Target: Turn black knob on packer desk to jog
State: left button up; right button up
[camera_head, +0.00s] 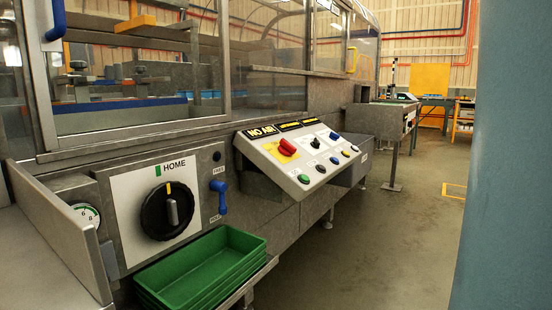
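A sloped control desk (296,185) stands in the middle of the view, with a small black knob (315,143) on its upper face. The knob's pointer and labels are too small to read. A red switch on a yellow plate (284,150) is left of it, and several coloured buttons (333,160) line the lower face. A large black dial (167,210) on a white plate marked HOME is nearer at left. A farther desk (395,116) also carries small controls. I cannot tell which desk is the packer desk. Neither gripper is in view.
A glazed machine (180,70) runs behind. Grey floor (390,240) is clear to the right. A large blue-teal surface (510,170) blocks the right edge.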

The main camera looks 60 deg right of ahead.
aim_at(316, 144)
jog(key=z, duration=2.05)
jog(key=u, duration=0.25)
jog(key=i+l+u, duration=0.25)
jog(key=i+u, duration=0.15)
jog(key=i+l+u, duration=0.4)
